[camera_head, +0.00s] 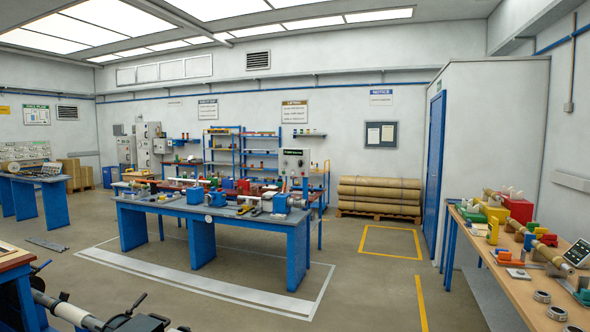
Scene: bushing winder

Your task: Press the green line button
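I cannot pick out a green line button for certain; at this size any button is too small to tell. A white upright panel (293,159) with a dark display stands behind the middle bench. A small tilted control box (577,252) with a dark face sits on the right-hand table. My gripper is not clearly in view. A pale cylinder with black lever-like parts (128,318) shows at the bottom left edge, and I cannot tell whether it is mine.
A blue-legged bench (203,236) with a small blue machine (280,203) stands mid-room. A wooden table (497,285) with parts runs along the right. Brown rolls (380,195) lie by the back wall. Open floor (375,285) lies between bench and right table.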

